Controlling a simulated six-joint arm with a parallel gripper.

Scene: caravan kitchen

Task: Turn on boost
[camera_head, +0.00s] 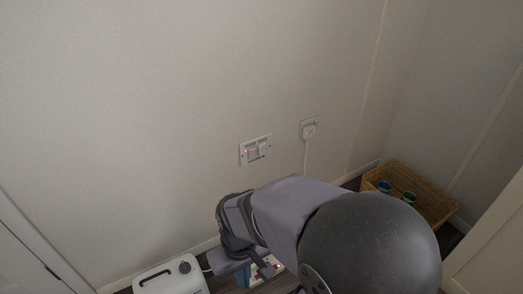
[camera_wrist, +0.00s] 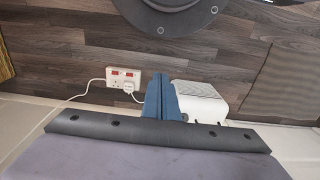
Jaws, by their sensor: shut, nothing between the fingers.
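A white switch plate (camera_head: 255,149) with a small red light at its left and a rocker at its right is on the wall in the head view. No boost label is readable. My gripper's blue fingers show below the plate in the head view (camera_head: 243,276), partly hidden by my arm. In the wrist view, my gripper (camera_wrist: 161,76) is shut and empty, pointing away from the wall plate, which is out of that view. The fingers are well apart from the plate.
A white socket (camera_head: 309,124) with plug and cord is right of the plate. A white appliance (camera_head: 172,278) stands at lower left. A double socket with red switches (camera_wrist: 123,76) shows near my fingers. A wicker basket (camera_head: 436,203) holding cans stands at right. The wall above is clear.

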